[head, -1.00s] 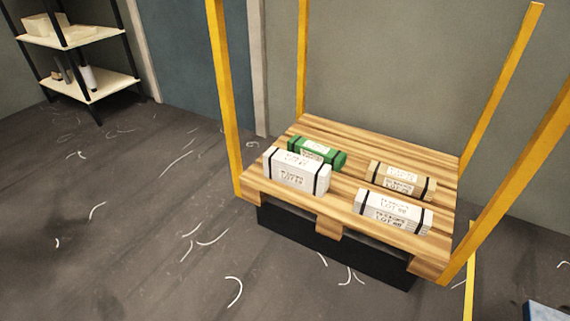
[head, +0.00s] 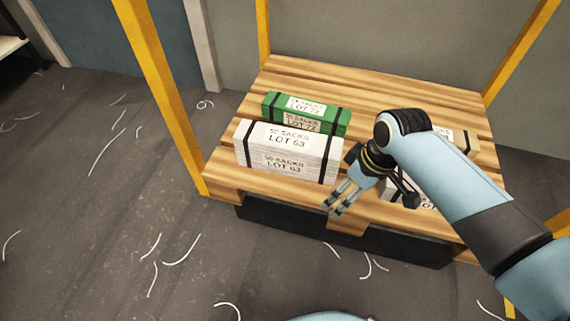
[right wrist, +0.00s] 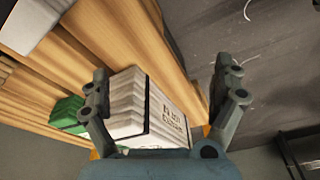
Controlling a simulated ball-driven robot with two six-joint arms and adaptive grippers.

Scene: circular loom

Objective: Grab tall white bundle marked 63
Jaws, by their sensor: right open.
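The tall white bundle marked LOT 63 (head: 285,155) stands at the front left of the wooden pallet (head: 345,80), with black straps near its ends. My right gripper (head: 340,203) is open and empty, just right of the bundle and near the pallet's front edge. In the right wrist view, the white bundle (right wrist: 145,108) shows beyond and between the spread fingers of my right gripper (right wrist: 163,72). I cannot tell whether they touch it. My left gripper is not in view.
A green bundle marked LOT 72 (head: 307,110) lies right behind the white one. A brown bundle (head: 462,140) and another white bundle are mostly hidden behind my right arm. Yellow posts (head: 160,95) rise at the pallet corners. Pale strands litter the open floor at left.

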